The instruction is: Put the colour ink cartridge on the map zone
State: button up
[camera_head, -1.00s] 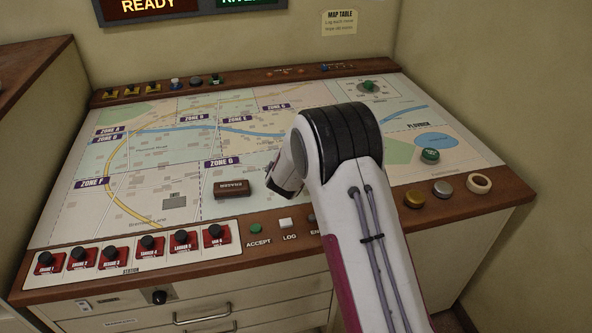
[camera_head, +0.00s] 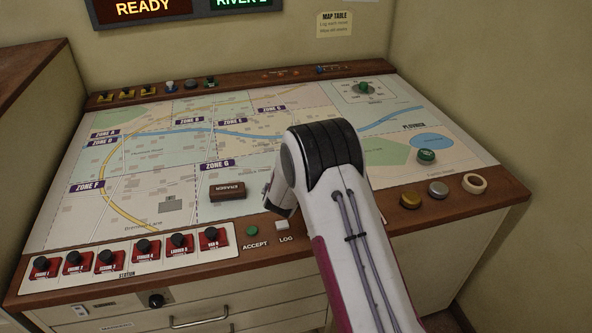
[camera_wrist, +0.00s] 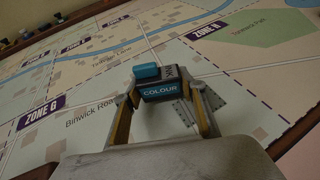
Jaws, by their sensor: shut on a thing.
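In the wrist view my gripper (camera_wrist: 160,108) is shut on the colour ink cartridge (camera_wrist: 160,91), a dark block with a blue "COLOUR" label and a light-blue top part. The cartridge is between the two fingers, over the map (camera_wrist: 90,92); I cannot tell whether it touches the surface. Zone G and Zone H labels show to either side of it. In the head view the map table (camera_head: 140,193) shows, and my arm covers its middle right part. The fingers and the cartridge are hidden there behind my arm.
A brown eraser (camera_head: 227,191) lies on the map left of my wrist. Red station switches (camera_head: 145,250), an ACCEPT button (camera_head: 252,230) and a LOG button (camera_head: 282,226) line the front edge.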

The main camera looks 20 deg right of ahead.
jog(key=shift+f, duration=0.5)
jog(key=shift+f, duration=0.15)
jog(key=o, duration=1.1)
jog(key=shift+s+r, duration=0.1)
jog(key=shift+r, duration=0.1)
jog(key=shift+v, duration=5.95)
